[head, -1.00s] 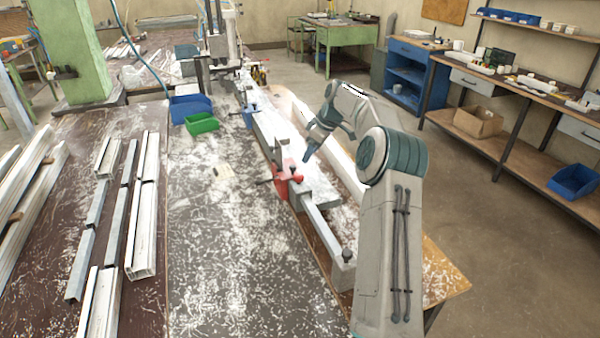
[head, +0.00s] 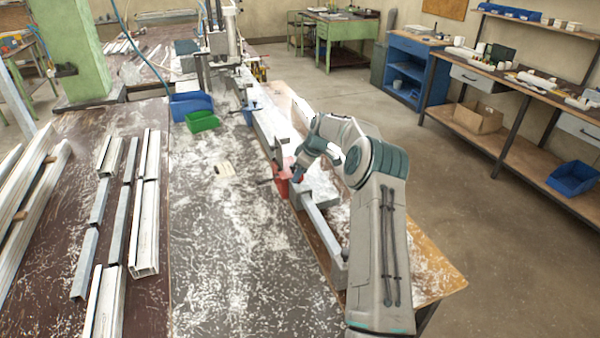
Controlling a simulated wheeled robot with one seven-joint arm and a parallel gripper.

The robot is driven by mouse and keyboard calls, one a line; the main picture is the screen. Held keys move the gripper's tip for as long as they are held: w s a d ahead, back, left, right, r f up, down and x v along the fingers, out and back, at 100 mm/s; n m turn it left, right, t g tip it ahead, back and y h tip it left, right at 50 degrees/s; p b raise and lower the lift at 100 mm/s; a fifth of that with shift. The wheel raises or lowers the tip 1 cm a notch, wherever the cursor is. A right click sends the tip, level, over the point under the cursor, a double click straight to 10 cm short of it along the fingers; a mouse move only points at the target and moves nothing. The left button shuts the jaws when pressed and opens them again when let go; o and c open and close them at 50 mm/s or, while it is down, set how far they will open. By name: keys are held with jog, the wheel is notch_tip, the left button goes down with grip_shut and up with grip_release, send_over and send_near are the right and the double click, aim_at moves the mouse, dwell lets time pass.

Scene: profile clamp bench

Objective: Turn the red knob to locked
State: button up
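The red knob (head: 299,178) sits on top of a red clamp (head: 282,184) on the long profile rail in the middle of the head view. Only a small part of the knob shows; my gripper and wrist cover the rest. My gripper (head: 297,174) points down and left right at the knob, touching it or very close to it. The fingers are too small and too hidden to tell whether they are open or shut. The knob's setting cannot be read.
Metal profiles (head: 146,230) lie on the left of the bench. The swarf-covered bench top between them and the rail is mostly free.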

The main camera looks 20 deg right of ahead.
jog(key=c, duration=0.6)
jog(key=shift+o, duration=0.2)
jog(key=shift+f+m+b, duration=0.1)
jog(key=shift+m+b, duration=0.2)
jog(key=shift+b, duration=0.2)
jog(key=m+h+b, duration=0.1)
jog(key=m+b, duration=0.1)
jog(key=b, duration=0.1)
jog(key=shift+a+f+m+t, duration=0.1)
jog(key=shift+m+t, duration=0.3)
jog(key=m+h+b, duration=0.1)
jog(key=m, duration=0.1)
jog(key=m+b, duration=0.2)
jog(key=shift+s+a+m+t+h, duration=0.1)
jog(key=shift+a+m+t+h, duration=0.05)
jog(key=shift+m+t+h, duration=0.2)
jog(key=m, duration=0.1)
jog(key=m+h, duration=0.1)
jog(key=m, duration=0.1)
jog(key=m+h+b, duration=0.1)
jog(key=m, duration=0.1)
jog(key=shift+a+r, duration=0.15)
jog(key=shift+r, duration=0.1)
jog(key=shift+m+g+h+p, duration=0.2)
jog(key=shift+m+g+h, duration=0.2)
jog(key=shift+m, duration=0.8)
jog(key=shift+m+g+h+p, duration=0.25)
jog(key=shift+m+h, duration=0.2)
jog(key=shift+m, duration=0.7)
